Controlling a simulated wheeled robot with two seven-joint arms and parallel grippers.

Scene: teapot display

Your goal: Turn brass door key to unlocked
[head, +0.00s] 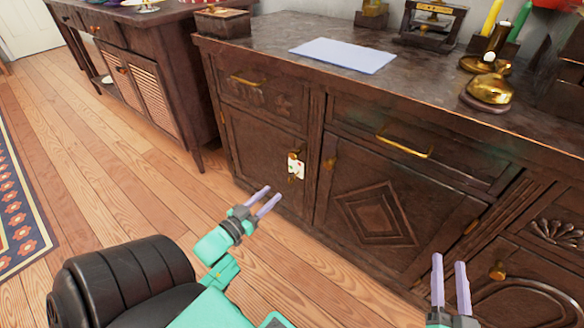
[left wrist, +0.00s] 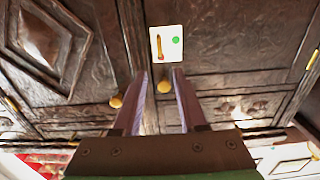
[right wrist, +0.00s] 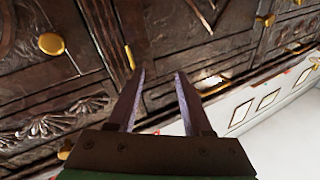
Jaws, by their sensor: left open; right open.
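A small white plate (head: 296,166) with coloured marks is fixed on the left door of the dark cabinet. In the left wrist view, the plate (left wrist: 167,43) shows a green dot and the brass key (left wrist: 159,46) standing lengthwise beside it. A round brass knob (left wrist: 164,86) is close to the plate, between my left fingers in the picture. My left gripper (head: 272,193) is open, empty and apart from the door, below and left of the plate in the head view. My right gripper (head: 449,260) is open and empty in front of the cabinet's right part.
The cabinet top carries a light blue sheet (head: 343,55), a brass bell (head: 491,89) and candles. A brass drawer handle (head: 404,147) sticks out at the front. Another cabinet (head: 135,75) stands at the left. The wooden floor (head: 150,185) in front is clear.

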